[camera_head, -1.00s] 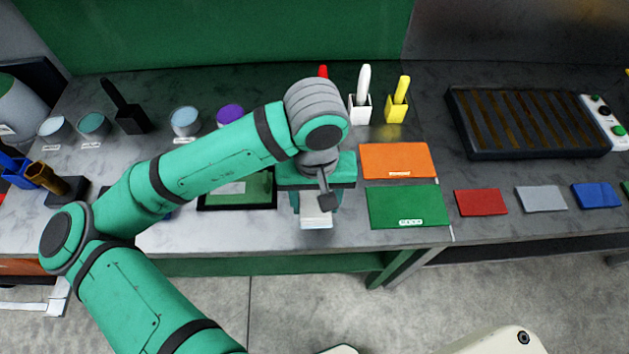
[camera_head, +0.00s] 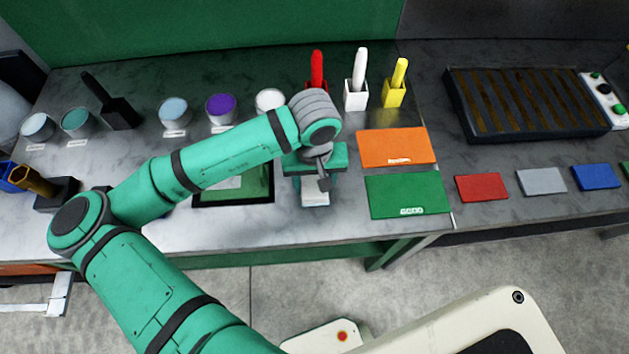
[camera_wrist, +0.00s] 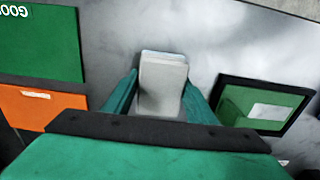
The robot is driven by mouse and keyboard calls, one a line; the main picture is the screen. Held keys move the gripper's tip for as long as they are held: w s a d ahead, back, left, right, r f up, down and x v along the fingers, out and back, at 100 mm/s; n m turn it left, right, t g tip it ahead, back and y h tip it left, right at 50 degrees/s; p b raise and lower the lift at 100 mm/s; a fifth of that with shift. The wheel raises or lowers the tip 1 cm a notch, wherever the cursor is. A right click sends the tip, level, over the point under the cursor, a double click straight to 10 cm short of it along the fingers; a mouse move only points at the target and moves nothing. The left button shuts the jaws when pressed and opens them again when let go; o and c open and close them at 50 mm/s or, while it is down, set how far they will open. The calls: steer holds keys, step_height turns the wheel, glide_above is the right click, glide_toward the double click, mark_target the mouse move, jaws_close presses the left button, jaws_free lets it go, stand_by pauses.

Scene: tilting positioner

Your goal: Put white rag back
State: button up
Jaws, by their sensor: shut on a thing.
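The white rag (camera_wrist: 162,78), a flat, pale folded rectangle, is between the two green fingers of my gripper (camera_wrist: 160,98) in the wrist view. My gripper (camera_head: 315,185) is shut on it, near the table's front edge. In the head view only the near end of the rag (camera_head: 315,198) shows below the gripper; the rest is hidden by the gripper. I cannot tell whether the rag touches the tabletop.
A green mat (camera_head: 408,195) and an orange mat (camera_head: 397,147) lie right of my gripper. A dark-framed green tray (camera_head: 262,195) lies left. Red (camera_head: 482,187), grey (camera_head: 541,181) and blue (camera_head: 596,176) folded cloths lie farther right. Brush holders and paint cups stand behind.

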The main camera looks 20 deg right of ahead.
mark_target(314, 183)
steer(key=shift+s+f, duration=0.1)
steer(key=shift+f, duration=0.15)
steer(key=shift+f, duration=0.4)
steer(key=o, duration=1.1)
steer(key=shift+r, duration=0.4)
step_height(314, 183, up, 13)
steer(key=shift+f, duration=0.2)
